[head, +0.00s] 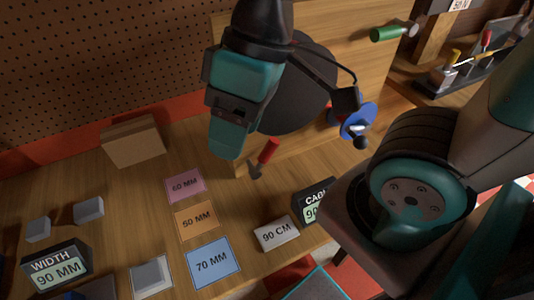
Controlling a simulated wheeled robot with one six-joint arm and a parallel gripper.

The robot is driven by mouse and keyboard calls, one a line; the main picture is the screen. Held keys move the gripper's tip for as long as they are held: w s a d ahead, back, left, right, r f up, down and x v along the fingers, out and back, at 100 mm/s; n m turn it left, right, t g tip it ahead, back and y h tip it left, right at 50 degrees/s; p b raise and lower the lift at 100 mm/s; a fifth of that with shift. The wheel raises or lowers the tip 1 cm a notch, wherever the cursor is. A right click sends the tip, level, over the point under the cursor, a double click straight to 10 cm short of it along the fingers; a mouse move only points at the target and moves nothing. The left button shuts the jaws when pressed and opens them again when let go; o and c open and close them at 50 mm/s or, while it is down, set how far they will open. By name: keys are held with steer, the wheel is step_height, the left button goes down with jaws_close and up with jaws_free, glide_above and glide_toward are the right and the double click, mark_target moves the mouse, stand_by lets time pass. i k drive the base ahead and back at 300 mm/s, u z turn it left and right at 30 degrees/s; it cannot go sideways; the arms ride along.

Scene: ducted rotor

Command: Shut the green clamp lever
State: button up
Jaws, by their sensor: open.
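The green clamp lever (392,32) is a green cylindrical handle on a pale metal pivot. It sticks out sideways at the upper right of the upright wooden panel, and it is unclear whether it is open or shut. The teal and black end of my arm (240,85) hangs from the top, in front of the panel and well left of the green lever. My gripper there is open and clear of the green lever; its fingertips are hard to make out against the dark parts behind.
A red handle (268,150) and a blue round part (358,120) are near the panel. The wooden bench holds a cardboard box (133,141), pink, orange and blue labelled cards, grey blocks and a "WIDTH 90 MM" display (57,268). A tool rack (465,70) stands at the upper right.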

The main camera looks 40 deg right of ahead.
mark_target(409, 28)
steer(key=u, duration=0.75)
steer(key=k, duration=1.35)
steer(key=z, duration=1.6)
steer(key=i, duration=0.5)
steer(key=z, duration=0.05)
